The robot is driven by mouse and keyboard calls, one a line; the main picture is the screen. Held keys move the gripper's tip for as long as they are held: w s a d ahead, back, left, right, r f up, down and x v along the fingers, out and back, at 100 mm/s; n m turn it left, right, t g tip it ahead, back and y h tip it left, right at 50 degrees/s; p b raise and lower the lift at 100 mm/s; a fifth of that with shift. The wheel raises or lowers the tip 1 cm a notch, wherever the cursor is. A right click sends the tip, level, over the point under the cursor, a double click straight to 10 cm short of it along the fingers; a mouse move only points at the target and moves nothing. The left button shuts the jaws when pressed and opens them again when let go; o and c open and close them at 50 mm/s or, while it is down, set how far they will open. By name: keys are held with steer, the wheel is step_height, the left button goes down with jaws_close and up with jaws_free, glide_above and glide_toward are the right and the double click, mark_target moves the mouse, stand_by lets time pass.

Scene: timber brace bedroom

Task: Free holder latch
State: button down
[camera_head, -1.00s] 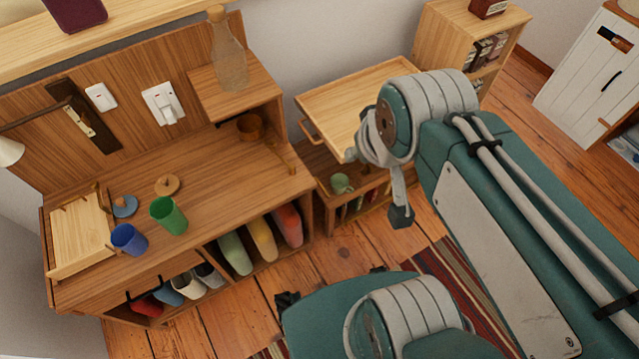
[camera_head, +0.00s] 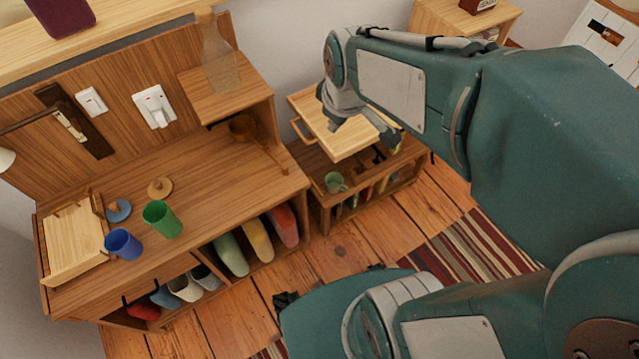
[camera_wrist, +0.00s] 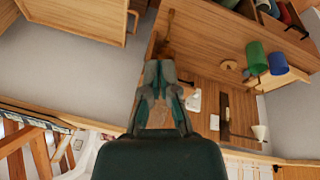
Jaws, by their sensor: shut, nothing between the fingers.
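A dark upright plate (camera_head: 78,125) with a pale metal latch-like piece (camera_head: 68,124) is fixed to the wooden back panel at left; a dark bar runs left from it. The dark plate also shows in the wrist view (camera_wrist: 225,115), to the right of my fingers. A light wooden holder-like stand (camera_head: 75,240) with small pegs sits at the desk's left end. Which part is the holder latch is unclear. My gripper (camera_wrist: 160,68) is shut and empty, in the air, apart from the panel. In the head view my arm's end is over the light side table.
The desk holds a blue cup (camera_head: 123,245), a green cup (camera_head: 162,220), round lids and a wooden scoop (camera_head: 243,128). A glass bottle (camera_head: 217,60) stands on the raised shelf. White switches (camera_head: 154,107) are on the panel. The side table (camera_head: 340,135) has a green mug below.

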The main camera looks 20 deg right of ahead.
steer(key=w+f+n+g, duration=0.2)
steer(key=w+f+n, duration=0.6)
steer(key=f, duration=0.5)
steer(key=n+g, duration=0.2)
steer(key=n, duration=0.4)
glide_above(320, 192)
step_height(320, 192, down, 15)
steer(key=shift+w+f, duration=0.1)
steer(key=shift+f, duration=0.1)
step_height(320, 192, down, 14)
steer(key=shift+r, duration=0.1)
